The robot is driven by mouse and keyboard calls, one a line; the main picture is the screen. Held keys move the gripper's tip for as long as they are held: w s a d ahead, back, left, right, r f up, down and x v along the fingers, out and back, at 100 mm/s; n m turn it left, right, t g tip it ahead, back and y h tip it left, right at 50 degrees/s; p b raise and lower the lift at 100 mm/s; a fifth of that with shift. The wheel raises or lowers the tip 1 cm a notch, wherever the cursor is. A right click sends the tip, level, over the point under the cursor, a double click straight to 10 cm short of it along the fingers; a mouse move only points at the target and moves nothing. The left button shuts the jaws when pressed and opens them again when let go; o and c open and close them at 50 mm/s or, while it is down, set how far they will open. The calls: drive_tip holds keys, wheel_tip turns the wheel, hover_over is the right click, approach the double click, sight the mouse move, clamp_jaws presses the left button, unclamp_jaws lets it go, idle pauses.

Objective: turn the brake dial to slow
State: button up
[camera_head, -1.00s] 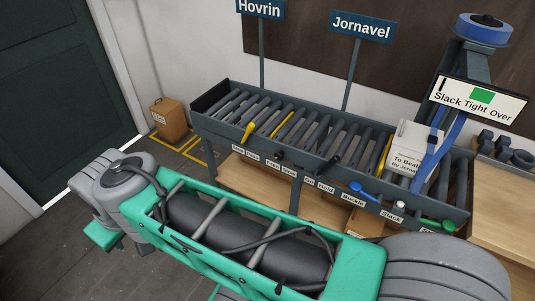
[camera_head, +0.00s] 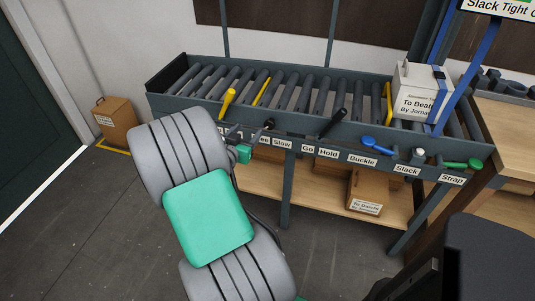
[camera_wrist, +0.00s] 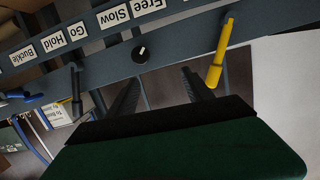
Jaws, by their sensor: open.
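The brake dial is a small black knob with a white pointer mark (camera_wrist: 141,54) on the conveyor's front rail, beside the upside-down "Free" (camera_wrist: 150,4) and "Slow" (camera_wrist: 113,16) labels in the wrist view. Its mark appears to lean toward the "Free" side. In the head view the dial (camera_head: 268,124) sits above the "Slow" label (camera_head: 282,143). My gripper (camera_wrist: 160,80) is open and empty, its two dark fingers pointing toward the rail with the dial beyond and between them, apparently not touching. In the head view my arm hides most of the gripper and part of the labels.
A yellow lever (camera_wrist: 219,55) stands close beside one finger. A black lever (camera_head: 332,122), a blue handle (camera_head: 374,145) and a green handle (camera_head: 461,164) line the rail. A white box (camera_head: 421,92) sits on the rollers. A carton (camera_head: 366,193) lies on the shelf below.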

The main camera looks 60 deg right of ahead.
drive_tip(key=h+b, duration=0.2)
approach(269, 126)
drive_tip(key=shift+n+t, duration=0.4)
drive_tip(key=shift+n, duration=0.1)
drive_tip(key=d, duration=0.3)
drive_tip(key=d+p, duration=0.1)
drive_tip(key=d, duration=0.1)
drive_tip(key=w+d+p, duration=0.1)
drive_tip(key=d, duration=0.2)
drive_tip(key=shift+d+f, duration=0.25)
drive_tip(key=shift+d, duration=0.05)
drive_tip(key=shift+c, duration=0.2)
clamp_jaws()
